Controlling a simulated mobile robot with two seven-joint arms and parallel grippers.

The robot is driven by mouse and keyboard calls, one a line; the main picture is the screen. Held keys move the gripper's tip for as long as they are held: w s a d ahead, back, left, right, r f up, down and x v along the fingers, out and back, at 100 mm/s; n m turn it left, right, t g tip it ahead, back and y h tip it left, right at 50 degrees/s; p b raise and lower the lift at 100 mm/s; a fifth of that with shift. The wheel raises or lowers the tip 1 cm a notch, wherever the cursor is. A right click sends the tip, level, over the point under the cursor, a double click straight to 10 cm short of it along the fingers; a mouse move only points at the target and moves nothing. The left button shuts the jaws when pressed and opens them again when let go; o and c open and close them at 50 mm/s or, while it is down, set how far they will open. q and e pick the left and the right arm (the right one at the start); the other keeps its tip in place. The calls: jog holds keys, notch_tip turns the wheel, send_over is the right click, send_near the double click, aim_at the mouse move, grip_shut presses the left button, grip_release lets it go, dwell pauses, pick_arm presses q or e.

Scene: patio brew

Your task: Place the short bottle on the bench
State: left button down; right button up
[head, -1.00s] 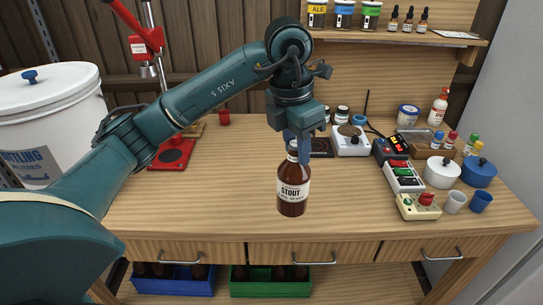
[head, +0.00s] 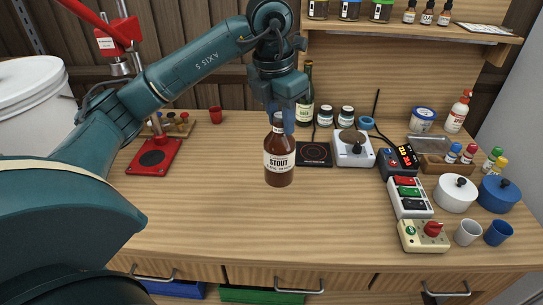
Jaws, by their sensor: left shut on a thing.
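The short bottle (head: 279,160) is brown with a white STOUT label and hangs upright in the head view, over the middle of the wooden bench (head: 220,220). My left gripper (head: 280,122) comes down from above and is shut on the bottle's neck, hiding part of it. I cannot tell whether the bottle's base touches the bench top. My right gripper is not in view.
A red-based capper (head: 154,156) stands left of the bottle. A black hot plate (head: 314,154), a white scale (head: 353,149) and a taller green bottle (head: 305,100) stand behind and right. Pots, cups and switch boxes crowd the right side. The front middle is clear.

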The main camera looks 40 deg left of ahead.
aim_at(278, 132)
pick_arm(q)
jog(key=f, duration=0.4)
jog(key=shift+s+f, duration=0.15)
jog(key=shift+s, duration=0.1)
jog(key=shift+w+f+p, duration=0.1)
jog(key=shift+f+p, duration=0.2)
jog(key=shift+f, duration=0.25)
notch_tip(278, 132, down, 3)
jog(key=shift+f, duration=0.3)
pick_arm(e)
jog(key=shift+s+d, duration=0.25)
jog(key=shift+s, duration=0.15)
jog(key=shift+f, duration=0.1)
pick_arm(q)
jog(key=c, duration=1.3)
grip_release()
jog(key=shift+f, duration=0.1)
jog(key=shift+o, duration=1.1)
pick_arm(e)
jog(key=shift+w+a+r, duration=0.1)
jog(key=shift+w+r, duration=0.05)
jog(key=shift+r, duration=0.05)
